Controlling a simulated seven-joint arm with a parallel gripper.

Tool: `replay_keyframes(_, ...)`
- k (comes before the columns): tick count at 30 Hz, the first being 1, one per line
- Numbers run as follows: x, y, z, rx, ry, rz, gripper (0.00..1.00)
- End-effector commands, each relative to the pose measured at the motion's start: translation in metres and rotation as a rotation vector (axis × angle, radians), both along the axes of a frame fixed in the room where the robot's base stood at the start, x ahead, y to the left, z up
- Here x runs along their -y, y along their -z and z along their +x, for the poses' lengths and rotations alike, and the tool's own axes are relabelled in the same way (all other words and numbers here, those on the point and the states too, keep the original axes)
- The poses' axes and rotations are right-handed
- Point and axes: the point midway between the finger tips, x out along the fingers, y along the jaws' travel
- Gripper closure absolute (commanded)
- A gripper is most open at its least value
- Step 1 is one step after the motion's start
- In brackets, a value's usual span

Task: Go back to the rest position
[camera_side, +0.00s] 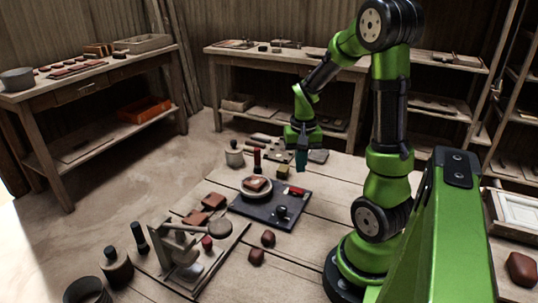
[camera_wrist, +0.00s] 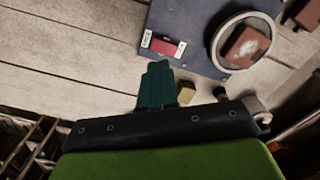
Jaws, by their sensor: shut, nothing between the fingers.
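My gripper (camera_side: 302,165) hangs above the far part of the work table in the side view, its teal fingers together and empty. The closed fingers also show in the wrist view (camera_wrist: 156,85), pointing toward the dark base plate (camera_wrist: 190,20). The dark base plate (camera_side: 256,213) carries a round pale holder (camera_side: 245,193) with a reddish-brown tile (camera_side: 255,183) in it. A red switch (camera_side: 297,190) and a black knob (camera_side: 281,211) are on the same plate. In the wrist view the red switch (camera_wrist: 167,48) sits between two small labels. My gripper is apart from all of these.
A lever press (camera_side: 185,250) stands at the front left, with brown tiles (camera_side: 213,201) behind it. Clay lumps (camera_side: 268,238) lie right of it. A small yellowish block (camera_side: 283,171) and a red-handled stamp (camera_side: 257,160) stand near my gripper. Side benches and shelves stand farther back.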

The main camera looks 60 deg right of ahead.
Motion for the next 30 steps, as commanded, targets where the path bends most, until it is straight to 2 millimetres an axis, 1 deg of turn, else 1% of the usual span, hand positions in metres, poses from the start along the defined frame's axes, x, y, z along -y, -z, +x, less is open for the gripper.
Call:
replay_keyframes(2,-0.012,-0.002,0.001,0.020,-0.008,0.011,1.00)
replay_keyframes(5,-0.038,-0.020,0.012,0.092,-0.068,0.003,1.00)
replay_keyframes(8,-0.079,-0.047,0.024,0.200,-0.172,-0.014,1.00)
replay_keyframes(9,-0.098,-0.059,0.027,0.247,-0.219,-0.019,1.00)
replay_keyframes(11,-0.126,-0.075,0.029,0.318,-0.294,-0.028,1.00)
replay_keyframes(12,-0.143,-0.086,0.029,0.364,-0.344,-0.033,1.00)
replay_keyframes(15,-0.183,-0.107,0.023,0.471,-0.460,-0.042,1.00)
replay_keyframes(18,-0.212,-0.124,0.015,0.559,-0.553,-0.046,1.00)
replay_keyframes(21,-0.230,-0.136,0.007,0.619,-0.618,-0.049,1.00)
replay_keyframes(24,-0.240,-0.144,0.003,0.655,-0.657,-0.053,1.00)
replay_keyframes(30,-0.243,-0.145,0.003,0.661,-0.668,-0.051,1.00)
